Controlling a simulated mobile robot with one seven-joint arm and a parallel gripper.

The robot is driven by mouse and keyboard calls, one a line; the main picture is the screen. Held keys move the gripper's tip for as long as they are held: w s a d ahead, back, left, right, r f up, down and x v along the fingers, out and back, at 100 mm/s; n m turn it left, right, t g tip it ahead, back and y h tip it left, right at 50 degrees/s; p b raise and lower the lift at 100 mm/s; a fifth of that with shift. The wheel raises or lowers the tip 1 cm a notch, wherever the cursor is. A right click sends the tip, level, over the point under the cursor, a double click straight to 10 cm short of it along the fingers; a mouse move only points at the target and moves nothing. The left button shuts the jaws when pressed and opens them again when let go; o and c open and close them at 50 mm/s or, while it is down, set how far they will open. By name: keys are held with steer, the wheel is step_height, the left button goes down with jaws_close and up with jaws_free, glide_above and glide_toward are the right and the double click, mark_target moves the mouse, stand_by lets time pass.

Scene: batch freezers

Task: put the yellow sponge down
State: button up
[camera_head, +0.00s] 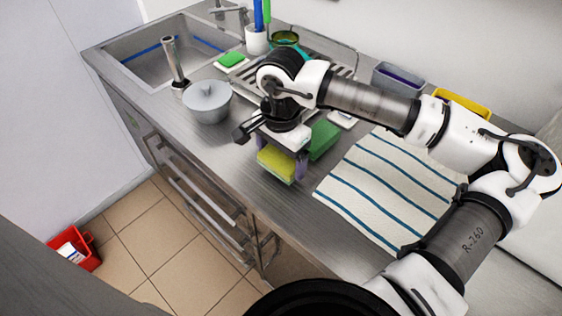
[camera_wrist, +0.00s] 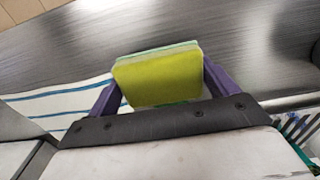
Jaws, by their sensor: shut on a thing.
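The yellow sponge (camera_head: 277,166) has a pale green layer on one side. My gripper (camera_head: 282,163) is shut on it, with a purple finger at each side. In the head view the sponge is near the front edge of the steel counter (camera_head: 235,160), in front of a green block (camera_head: 323,139). In the wrist view the sponge (camera_wrist: 158,76) sits between the two fingers of my gripper (camera_wrist: 157,85), with its yellow face toward the camera. I cannot tell whether the sponge touches the counter.
A striped towel (camera_head: 385,185) lies to the right. A green sponge (camera_head: 231,59) and a dish rack (camera_head: 334,66) are behind. A purple-rimmed bin (camera_head: 398,78) and yellow bin (camera_head: 462,102) stand along the wall.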

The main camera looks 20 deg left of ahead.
mark_target(281, 166)
step_height(281, 166, down, 3)
steer(key=shift+f+p, duration=0.1)
steer(key=shift+p, duration=0.2)
steer(key=shift+f+b, duration=0.25)
steer(key=shift+b, duration=0.1)
steer(key=o, duration=0.9)
steer(key=shift+r, duration=0.1)
steer(key=shift+c, duration=0.2)
steer(key=shift+r, duration=0.1)
steer(key=shift+r+p, duration=0.2)
steer(key=shift+p, duration=0.3)
step_height(281, 166, up, 12)
steer(key=b, duration=0.2)
steer(key=shift+f+b, duration=0.15)
steer(key=shift+b, duration=0.25)
